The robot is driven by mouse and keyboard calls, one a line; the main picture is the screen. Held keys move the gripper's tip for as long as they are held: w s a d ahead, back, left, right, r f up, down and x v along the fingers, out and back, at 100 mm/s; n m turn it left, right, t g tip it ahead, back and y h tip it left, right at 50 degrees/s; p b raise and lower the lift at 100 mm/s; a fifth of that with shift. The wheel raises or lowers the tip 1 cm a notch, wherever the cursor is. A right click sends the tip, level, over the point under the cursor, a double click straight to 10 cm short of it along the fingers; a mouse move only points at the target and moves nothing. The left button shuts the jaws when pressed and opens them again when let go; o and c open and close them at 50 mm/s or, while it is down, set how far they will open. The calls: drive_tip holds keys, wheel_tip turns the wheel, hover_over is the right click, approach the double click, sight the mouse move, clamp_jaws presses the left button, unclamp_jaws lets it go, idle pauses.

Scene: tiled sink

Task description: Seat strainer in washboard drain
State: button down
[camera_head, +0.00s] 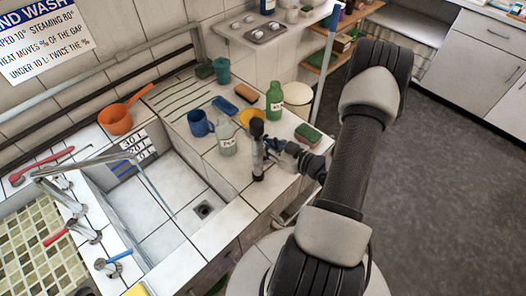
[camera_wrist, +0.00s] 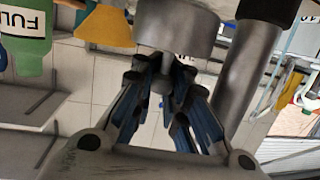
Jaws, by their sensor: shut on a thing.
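My gripper (camera_wrist: 163,88) is shut on the narrow stem of a grey metal piece, which looks like the strainer (camera_wrist: 177,25). Its wide round body shows at the top of the wrist view, beyond the blue-padded fingers. In the head view my gripper (camera_head: 277,148) is above the tiled counter's right end, and I cannot make the strainer out clearly there. A dark square drain (camera_head: 204,210) lies in the floor of the white tiled basin (camera_head: 165,241), left of and below my gripper. The strainer is apart from this drain.
A grey upright cylinder (camera_wrist: 247,65) is close beside the strainer. A green bottle (camera_head: 274,101), a clear bottle (camera_head: 227,140), a blue mug (camera_head: 200,124) and a green sponge (camera_head: 308,134) stand near my gripper. Taps (camera_head: 88,232) line the basin's left side. The basin floor is mostly clear.

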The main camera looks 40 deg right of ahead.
drive_tip(key=shift+f+b, duration=0.75)
drive_tip(key=shift+f, duration=1)
drive_tip(key=shift+f, duration=0.2)
drive_tip(key=c, duration=1.5)
unclamp_jaws()
drive_tip(key=shift+c, duration=0.2)
